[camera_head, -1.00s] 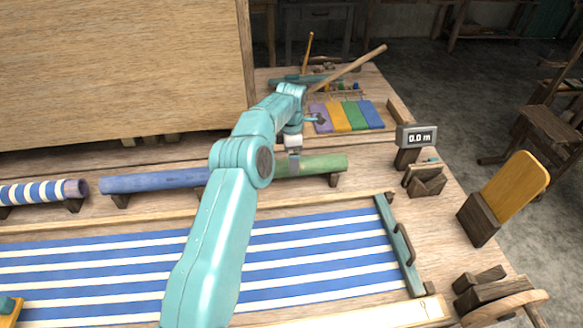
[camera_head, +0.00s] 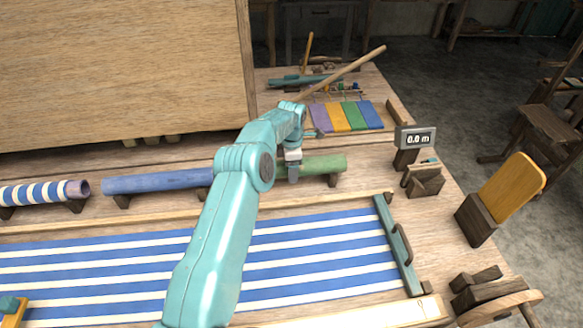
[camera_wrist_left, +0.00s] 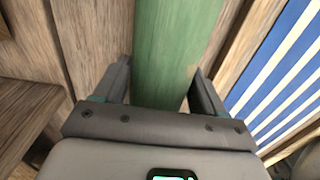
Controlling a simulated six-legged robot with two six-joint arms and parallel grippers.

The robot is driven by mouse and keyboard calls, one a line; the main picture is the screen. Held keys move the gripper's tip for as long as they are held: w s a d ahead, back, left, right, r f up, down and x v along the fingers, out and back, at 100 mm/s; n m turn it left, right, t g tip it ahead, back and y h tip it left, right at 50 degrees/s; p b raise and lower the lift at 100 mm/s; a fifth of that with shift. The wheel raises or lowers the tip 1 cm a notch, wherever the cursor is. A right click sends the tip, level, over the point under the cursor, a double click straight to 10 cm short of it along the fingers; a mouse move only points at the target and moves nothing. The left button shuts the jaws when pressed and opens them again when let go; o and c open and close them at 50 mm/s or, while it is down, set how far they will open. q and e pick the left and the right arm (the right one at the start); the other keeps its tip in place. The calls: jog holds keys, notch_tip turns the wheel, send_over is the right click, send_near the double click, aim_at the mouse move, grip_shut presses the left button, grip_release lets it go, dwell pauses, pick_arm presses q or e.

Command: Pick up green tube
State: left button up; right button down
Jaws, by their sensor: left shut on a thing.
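The green tube (camera_head: 325,164) lies level at the right end of the row of rolls, with a dark support (camera_head: 334,181) under its right end. My left gripper (camera_head: 293,174) reaches down over its left part and is shut on it. My arm hides the tube's left end. In the left wrist view the green tube (camera_wrist_left: 176,45) runs between the two dark fingers of my left gripper (camera_wrist_left: 158,85), one on each side. My right gripper is not in view.
A blue tube (camera_head: 155,182) and a striped roll (camera_head: 45,191) lie left in the same row. Blue-and-white striped cloth (camera_head: 320,250) spreads in front. A tall wooden panel (camera_head: 120,70) stands behind at left. A small display (camera_head: 415,137) stands right.

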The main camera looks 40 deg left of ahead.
pick_arm(q)
jog(key=shift+r, duration=0.2)
notch_tip(320, 180, up, 8)
jog(key=shift+w+r+b, duration=0.1)
jog(key=shift+r+b, duration=0.15)
jog(key=shift+b, duration=0.35)
notch_tip(320, 180, up, 11)
jog(key=p, duration=0.6)
jog(key=shift+r, duration=0.15)
